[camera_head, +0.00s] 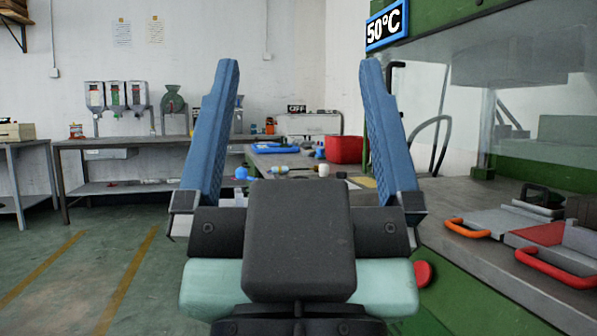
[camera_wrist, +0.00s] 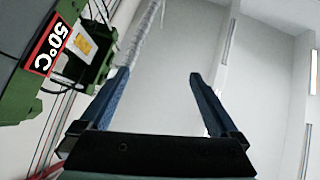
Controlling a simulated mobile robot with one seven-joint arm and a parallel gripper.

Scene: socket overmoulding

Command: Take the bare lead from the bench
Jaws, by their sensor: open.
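My gripper (camera_head: 300,68) is raised in front of the camera with its two blue fingers wide apart and nothing between them. It also shows open and empty in the wrist view (camera_wrist: 159,75), against a bare wall. A bench (camera_head: 290,160) stands beyond it, seen between the fingers, with several small items on top. I cannot make out the bare lead among them; they are small and partly hidden by my gripper.
On the far bench are a blue tray (camera_head: 276,146) and a red bin (camera_head: 344,149). A green press (camera_head: 480,35) with a 50°C sign (camera_head: 387,24) stands at right, red-handled (camera_head: 556,268) and orange-handled (camera_head: 468,229) plates before it. Floor (camera_head: 80,270) at left is clear.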

